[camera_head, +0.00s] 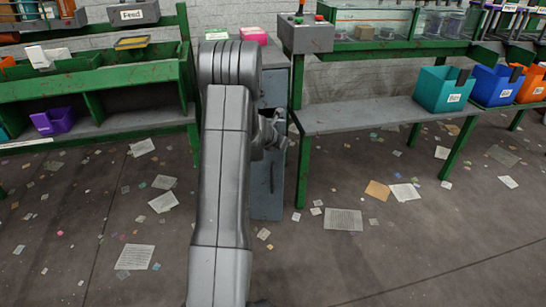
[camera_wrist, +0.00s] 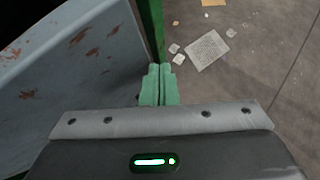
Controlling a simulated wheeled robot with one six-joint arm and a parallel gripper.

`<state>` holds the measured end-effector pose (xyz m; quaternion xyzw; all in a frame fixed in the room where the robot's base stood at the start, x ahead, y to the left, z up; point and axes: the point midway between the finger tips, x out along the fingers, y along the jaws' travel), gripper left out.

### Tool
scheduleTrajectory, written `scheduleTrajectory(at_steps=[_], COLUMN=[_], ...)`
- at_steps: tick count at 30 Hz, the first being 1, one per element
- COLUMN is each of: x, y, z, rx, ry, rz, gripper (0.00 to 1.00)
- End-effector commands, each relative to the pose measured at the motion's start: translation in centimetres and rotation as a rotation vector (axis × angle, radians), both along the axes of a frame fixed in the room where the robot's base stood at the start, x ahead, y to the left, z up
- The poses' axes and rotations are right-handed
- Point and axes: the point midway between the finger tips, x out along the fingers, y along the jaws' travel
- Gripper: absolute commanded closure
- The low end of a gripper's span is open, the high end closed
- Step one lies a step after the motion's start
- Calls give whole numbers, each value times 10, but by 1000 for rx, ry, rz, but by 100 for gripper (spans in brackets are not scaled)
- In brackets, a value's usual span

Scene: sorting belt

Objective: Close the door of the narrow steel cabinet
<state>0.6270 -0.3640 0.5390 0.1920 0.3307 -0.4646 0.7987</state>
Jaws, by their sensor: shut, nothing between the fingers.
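The narrow steel cabinet (camera_head: 268,195) is blue-grey and stands between two green-framed benches. A dark vertical handle shows on its front. My arm hides its left part, so I cannot tell how far its door stands open. My gripper (camera_head: 280,122) is in front of the cabinet's upper right part in the head view. In the wrist view my gripper (camera_wrist: 159,72) has its two pale green fingers together, with nothing between them. A blue-grey panel with rust patches (camera_wrist: 85,60), apparently part of the cabinet, lies left of the fingers; contact cannot be told.
A green bench post (camera_head: 304,160) stands close right of the cabinet; a green post (camera_wrist: 151,30) also shows beyond the fingers. The right bench's shelf (camera_head: 360,117) carries coloured bins (camera_head: 444,90). Paper scraps (camera_head: 343,220) litter the open floor. A pink box (camera_head: 254,36) sits above the cabinet.

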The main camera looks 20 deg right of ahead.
Motion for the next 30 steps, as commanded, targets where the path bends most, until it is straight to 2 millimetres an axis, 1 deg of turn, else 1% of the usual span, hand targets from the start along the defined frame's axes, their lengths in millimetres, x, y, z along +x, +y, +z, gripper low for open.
scheduleTrajectory(at_steps=[1, 3, 6, 12, 19, 30], x=[10, 25, 42, 68, 85, 93], y=[-10, -19, -27, -37, -43, -45], z=[3, 4, 4, 3, 2, 2], rx=[-1, 1, 1, 1, 0, -2], ry=[0, -1, 0, 0, 0, -4], rz=[41, 102, 175, 272, 337, 365], gripper=[100, 100, 100, 100, 100, 100])
